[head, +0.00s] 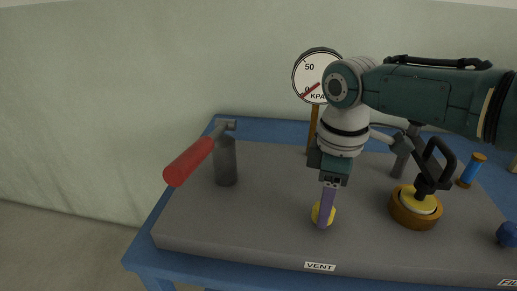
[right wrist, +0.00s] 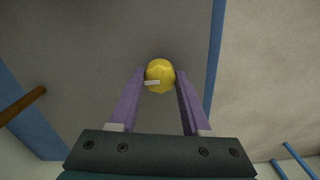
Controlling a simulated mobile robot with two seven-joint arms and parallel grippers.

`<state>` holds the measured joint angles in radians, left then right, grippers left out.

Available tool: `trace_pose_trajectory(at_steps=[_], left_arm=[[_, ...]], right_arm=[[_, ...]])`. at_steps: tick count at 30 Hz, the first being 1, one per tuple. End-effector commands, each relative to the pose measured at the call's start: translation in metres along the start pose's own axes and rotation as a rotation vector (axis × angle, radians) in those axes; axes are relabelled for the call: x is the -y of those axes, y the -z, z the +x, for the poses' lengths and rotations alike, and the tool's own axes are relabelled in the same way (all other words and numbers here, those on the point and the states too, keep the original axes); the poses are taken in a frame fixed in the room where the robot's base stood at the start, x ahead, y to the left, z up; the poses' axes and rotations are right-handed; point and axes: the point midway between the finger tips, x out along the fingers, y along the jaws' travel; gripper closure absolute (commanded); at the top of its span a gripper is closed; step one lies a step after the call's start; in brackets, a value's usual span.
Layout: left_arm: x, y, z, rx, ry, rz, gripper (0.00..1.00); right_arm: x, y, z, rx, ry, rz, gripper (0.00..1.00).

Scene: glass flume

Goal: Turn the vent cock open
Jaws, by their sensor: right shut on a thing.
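The vent cock is a small yellow knob (head: 316,214) on the grey panel, behind the label VENT (head: 320,266). In the right wrist view the yellow knob (right wrist: 160,74) shows a short white mark pointing left. My right gripper (head: 325,222) reaches down onto the knob from above. Its purple fingers (right wrist: 160,88) are shut on the knob, one on each side. The fingers hide part of the knob in the head view. My left gripper is not in view.
A red-handled lever (head: 188,162) on a grey post stands at the left. A round gauge marked KPA (head: 312,72) stands behind my right arm, its face partly hidden. A brown and yellow round fitting with a black handle (head: 416,207) and a blue knob (head: 507,235) lie to the right.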

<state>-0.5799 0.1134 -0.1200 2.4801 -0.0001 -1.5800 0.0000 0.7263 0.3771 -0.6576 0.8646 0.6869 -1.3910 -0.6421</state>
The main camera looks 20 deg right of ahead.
Motion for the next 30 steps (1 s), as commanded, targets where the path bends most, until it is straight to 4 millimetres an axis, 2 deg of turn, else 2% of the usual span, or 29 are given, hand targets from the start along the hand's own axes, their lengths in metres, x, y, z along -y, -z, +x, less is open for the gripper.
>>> trace_pose_trajectory(at_steps=[4,5,12,19,22,30], left_arm=[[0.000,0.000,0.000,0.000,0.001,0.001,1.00],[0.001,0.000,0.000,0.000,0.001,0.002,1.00],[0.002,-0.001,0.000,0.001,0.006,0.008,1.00],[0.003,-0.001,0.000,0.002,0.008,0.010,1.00],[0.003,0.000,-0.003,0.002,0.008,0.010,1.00],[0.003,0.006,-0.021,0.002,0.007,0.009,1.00]], right_arm=[[0.000,0.001,-0.001,-0.002,0.000,-0.003,1.00],[0.000,0.001,-0.001,-0.002,0.000,-0.002,0.51],[0.000,0.001,0.000,-0.001,0.000,-0.001,0.23],[0.000,0.000,-0.001,0.000,0.000,0.000,0.23],[0.000,0.001,-0.007,-0.002,-0.001,0.000,0.23],[-0.001,0.001,-0.058,-0.003,-0.003,-0.001,0.23]])
